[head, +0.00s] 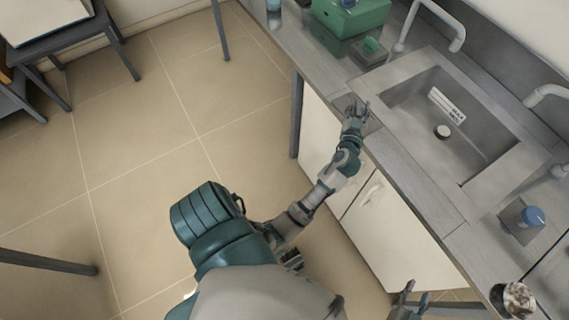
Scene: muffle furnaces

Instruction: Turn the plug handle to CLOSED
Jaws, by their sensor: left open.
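A grey sink basin (405,95) is set into the counter on the right. On its floor is a small round pale fitting with a dark side (441,131), which may be the plug handle; I cannot make out which way it is turned. A white label with dark marks (447,105) lies just beyond it, too small to read. My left gripper (357,107) is open and empty at the counter's front edge, left of the basin and apart from the fitting. My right gripper (414,294) is low at the bottom edge, partly cut off, its fingers apart.
Curved taps (440,14) stand along the back of the sink. A green box (350,18) and a smaller green item (370,48) sit on the counter at the top. A blue-topped item (533,215) is at the right.

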